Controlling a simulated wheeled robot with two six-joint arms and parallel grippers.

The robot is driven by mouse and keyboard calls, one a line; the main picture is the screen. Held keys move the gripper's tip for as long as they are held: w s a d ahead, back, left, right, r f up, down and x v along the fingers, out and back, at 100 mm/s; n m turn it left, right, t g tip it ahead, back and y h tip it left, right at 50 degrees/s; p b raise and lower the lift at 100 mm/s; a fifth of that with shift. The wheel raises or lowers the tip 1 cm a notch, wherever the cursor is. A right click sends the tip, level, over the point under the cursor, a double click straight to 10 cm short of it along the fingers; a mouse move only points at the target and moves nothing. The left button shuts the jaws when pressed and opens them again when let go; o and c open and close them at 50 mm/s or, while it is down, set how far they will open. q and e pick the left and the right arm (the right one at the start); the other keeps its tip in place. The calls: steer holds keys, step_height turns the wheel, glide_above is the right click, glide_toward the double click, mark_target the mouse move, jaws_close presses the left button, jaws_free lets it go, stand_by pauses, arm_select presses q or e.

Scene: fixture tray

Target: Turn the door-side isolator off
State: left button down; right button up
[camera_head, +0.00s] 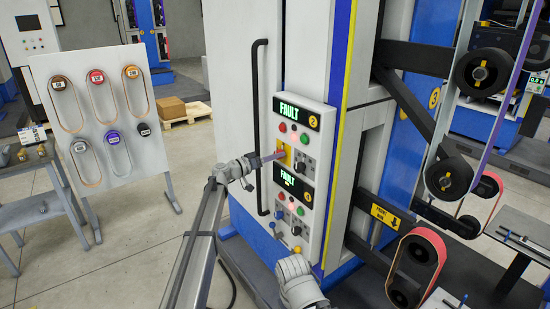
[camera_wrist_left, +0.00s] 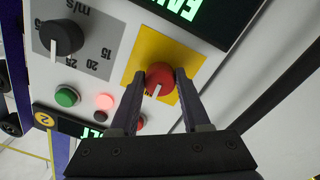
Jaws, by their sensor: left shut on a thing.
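The isolator is a red rotary knob (camera_wrist_left: 159,78) with a white pointer mark on a yellow plate (camera_wrist_left: 185,57). In the head view the yellow plate (camera_head: 286,153) is on the upper control panel, on the side of the white door (camera_head: 235,110) with the long black handle. My left gripper (camera_head: 280,154) reaches it from the left. In the left wrist view the two fingers of my left gripper (camera_wrist_left: 157,84) are shut on the red knob, one on each side. The white mark points toward the gripper's palm.
The black door handle (camera_head: 259,125) stands close to my left wrist. A lower panel has a green FAULT display (camera_head: 291,178).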

arm_select(q)
steer(key=shift+r+n+t, duration=0.1)
steer(key=shift+n+t, duration=0.2)
steer(key=shift+n, duration=8.5)
steer(key=shift+s, duration=0.1)
steer(key=shift+c, duration=1.8)
jaws_free()
steer(key=v, duration=0.7)
steer(key=shift+s+a, duration=0.25)
